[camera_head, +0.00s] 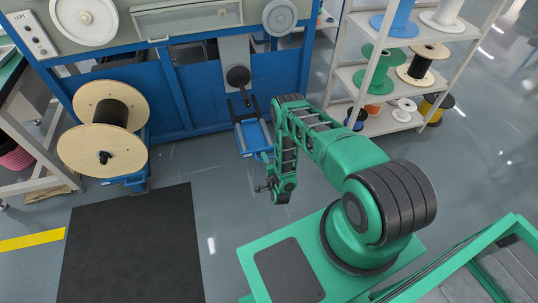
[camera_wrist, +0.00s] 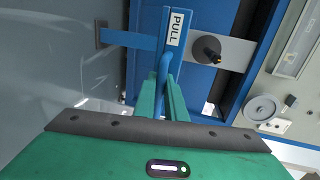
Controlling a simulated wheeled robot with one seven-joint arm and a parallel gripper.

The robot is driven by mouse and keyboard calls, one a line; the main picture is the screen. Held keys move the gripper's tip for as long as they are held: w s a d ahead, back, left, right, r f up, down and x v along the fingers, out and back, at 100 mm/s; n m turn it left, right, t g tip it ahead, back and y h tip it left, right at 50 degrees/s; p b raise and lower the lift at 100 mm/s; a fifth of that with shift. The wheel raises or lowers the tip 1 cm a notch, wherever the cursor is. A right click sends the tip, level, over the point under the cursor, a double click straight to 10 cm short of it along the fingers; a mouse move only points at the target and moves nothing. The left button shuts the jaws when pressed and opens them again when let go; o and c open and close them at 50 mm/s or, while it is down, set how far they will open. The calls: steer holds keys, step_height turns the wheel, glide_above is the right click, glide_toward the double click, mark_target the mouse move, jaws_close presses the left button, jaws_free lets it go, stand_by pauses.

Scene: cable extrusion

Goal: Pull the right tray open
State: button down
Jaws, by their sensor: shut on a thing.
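The right tray (camera_head: 252,135) is a narrow blue frame that juts out from the front of the blue machine. A dark spindle on a grey plate (camera_head: 237,55) stands behind and above it. In the wrist view the tray's blue front (camera_wrist: 183,55) bears a white PULL label (camera_wrist: 175,28) beside a blue bar handle (camera_wrist: 162,65). My gripper (camera_wrist: 163,88) has its green fingers on either side of the handle and is shut on it.
A wooden-flanged spool (camera_head: 85,95) sits at the machine's left side.

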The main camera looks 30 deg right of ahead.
steer(key=shift+s+d+f, duration=0.2)
steer(key=shift+s+d, duration=0.45)
steer(key=shift+s, duration=0.05)
steer(key=c, duration=1.8)
jaws_free()
steer(key=shift+d, duration=0.1)
steer(key=shift+w, duration=0.1)
steer(key=shift+r, duration=0.1)
steer(key=v, duration=1)
steer(key=shift+s, duration=0.35)
